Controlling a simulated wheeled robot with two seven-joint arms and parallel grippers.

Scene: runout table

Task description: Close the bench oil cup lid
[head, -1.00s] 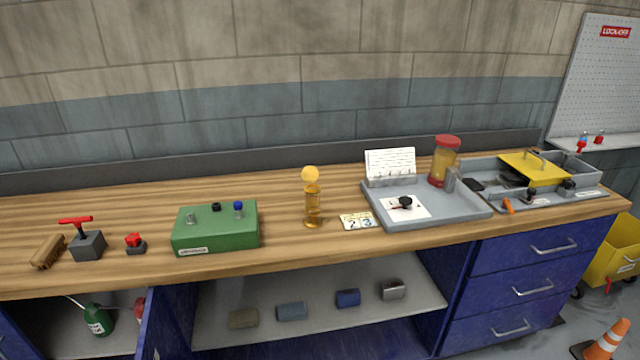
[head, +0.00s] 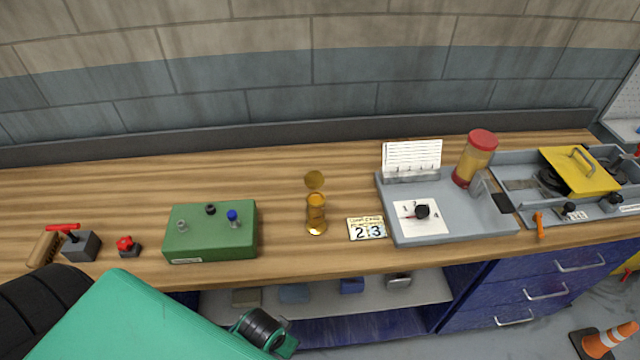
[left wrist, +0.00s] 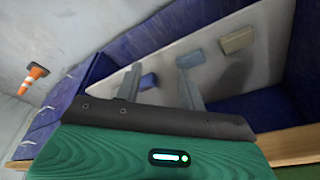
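The bench oil cup (head: 316,215) is a small amber-gold upright cup standing on the wooden bench top, near the middle of the head view. Its round lid (head: 314,179) stands raised above the rear of the cup, so the cup is open. My left arm enters the head view at lower left, in front of the bench, but its fingertips do not show there. In the left wrist view my left gripper (left wrist: 160,78) has two grey fingers apart with nothing held between them. It points toward the shelf under the bench. The oil cup is not visible in that view. My right gripper is not in view.
A green box (head: 210,233) with knobs stands left of the cup. The bench front edge lies between my arm and the cup.

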